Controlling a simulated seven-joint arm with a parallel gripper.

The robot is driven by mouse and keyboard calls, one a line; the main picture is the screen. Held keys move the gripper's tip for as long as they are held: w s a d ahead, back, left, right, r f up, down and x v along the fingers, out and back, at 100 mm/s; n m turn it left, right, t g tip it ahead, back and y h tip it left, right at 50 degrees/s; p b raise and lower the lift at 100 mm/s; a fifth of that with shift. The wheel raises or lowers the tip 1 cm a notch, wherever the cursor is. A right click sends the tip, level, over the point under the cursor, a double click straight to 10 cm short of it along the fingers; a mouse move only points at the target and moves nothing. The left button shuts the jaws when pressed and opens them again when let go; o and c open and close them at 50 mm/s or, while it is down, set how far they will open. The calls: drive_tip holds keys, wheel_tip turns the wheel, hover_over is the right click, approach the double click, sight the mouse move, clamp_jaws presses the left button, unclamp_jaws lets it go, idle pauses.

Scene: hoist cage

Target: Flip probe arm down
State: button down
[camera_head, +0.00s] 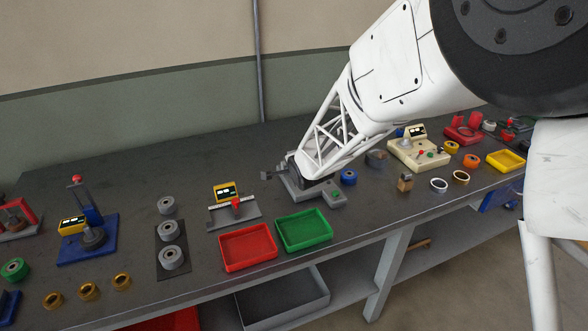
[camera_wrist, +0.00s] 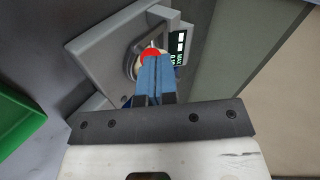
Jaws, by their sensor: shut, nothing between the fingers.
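In the wrist view, my gripper (camera_wrist: 156,64) is shut, its blue fingers side by side with nothing between them. The fingertips overlap a red ball knob (camera_wrist: 150,54) in the picture; I cannot tell whether they touch it. The knob shows in front of a round ring on a grey gauge fixture (camera_wrist: 100,47) with a dark green-lettered display (camera_wrist: 178,47). The probe arm itself is mostly hidden behind my fingers, so its tilt cannot be told. In the head view, the grey fixture (camera_head: 334,197) is partly covered by my white lattice arm, which hides the gripper.
A green tray (camera_head: 303,246) and a red tray (camera_head: 247,263) stand in front of the fixture. A blue ring (camera_head: 348,177) lies close to its right. A small gauge station (camera_head: 234,213) stands to the left, and a cream box (camera_head: 418,152) to the right.

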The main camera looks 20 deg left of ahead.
drive_tip(key=v, duration=1.2)
drive_tip(key=shift+a+r, duration=0.25)
drive_tip(key=shift+r, duration=0.05)
drive_tip(key=shift+d, duration=0.1)
drive_tip(key=s+d+r+n+g+h, duration=0.1)
drive_tip(key=s+d+r+n+h, duration=0.2)
drive_tip(key=d, duration=1.1)
drive_tip(key=s+d+r+h, duration=0.2)
drive_tip(key=s+d+r, duration=0.2)
drive_tip(key=d, duration=1)
drive_tip(key=s+d+r+n+g+h, duration=0.1)
drive_tip(key=s+d+n+g, duration=0.1)
drive_tip(key=s+d, duration=0.5)
drive_tip(key=s+d+r+n+g+h, duration=0.1)
drive_tip(key=s+d+n+g, duration=0.1)
drive_tip(key=s+d, duration=0.6)
drive_tip(key=s, duration=0.6)
drive_tip(key=shift+s+d+n+g, duration=0.25)
drive_tip(key=shift+n+g, duration=0.05)
